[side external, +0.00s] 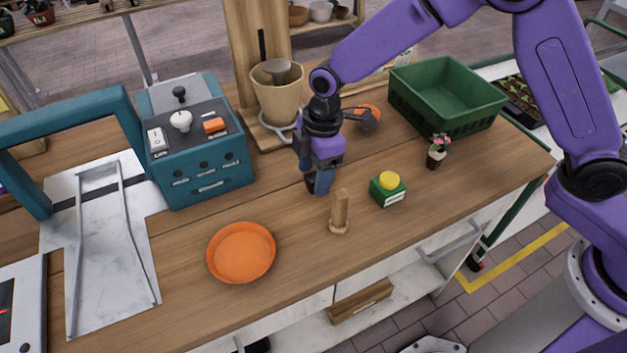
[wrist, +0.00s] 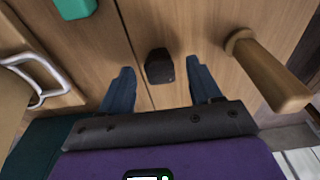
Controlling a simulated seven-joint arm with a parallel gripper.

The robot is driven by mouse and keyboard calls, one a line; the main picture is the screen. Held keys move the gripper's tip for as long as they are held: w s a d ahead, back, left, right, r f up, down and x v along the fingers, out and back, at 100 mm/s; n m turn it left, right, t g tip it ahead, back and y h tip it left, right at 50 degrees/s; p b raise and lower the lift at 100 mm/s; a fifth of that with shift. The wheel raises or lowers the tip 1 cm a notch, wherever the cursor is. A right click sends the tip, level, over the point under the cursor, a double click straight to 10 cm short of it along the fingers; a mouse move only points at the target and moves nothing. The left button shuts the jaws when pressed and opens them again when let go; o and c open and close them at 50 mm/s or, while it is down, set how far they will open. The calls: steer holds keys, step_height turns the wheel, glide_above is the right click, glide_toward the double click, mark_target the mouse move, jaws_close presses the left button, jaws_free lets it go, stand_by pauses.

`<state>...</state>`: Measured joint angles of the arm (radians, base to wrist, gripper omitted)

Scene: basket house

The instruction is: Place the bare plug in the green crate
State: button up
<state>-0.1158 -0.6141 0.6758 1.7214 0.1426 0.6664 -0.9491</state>
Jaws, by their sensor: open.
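A small black piece, which looks like the bare plug (wrist: 159,66), lies on the wooden table in the wrist view, a little beyond and between my fingertips. In the side view I cannot make it out; my gripper seems to hide it. My gripper (side external: 318,183) points down low over the table's middle, left of the green box. In the wrist view its two blue fingers (wrist: 162,80) are apart with nothing clasped. The green crate (side external: 450,123) stands at the back right of the table and its visible inside looks empty.
A wooden peg (side external: 340,212) stands close in front of my gripper, also at right in the wrist view (wrist: 265,75). A green box with yellow top (side external: 388,191), a flowerpot (side external: 436,158), an orange plate (side external: 241,252) and a teal machine (side external: 205,170) stand around.

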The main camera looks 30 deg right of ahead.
jaws_close()
steer(key=c, duration=1.1)
jaws_free()
steer(key=shift+r, duration=0.15)
jaws_close()
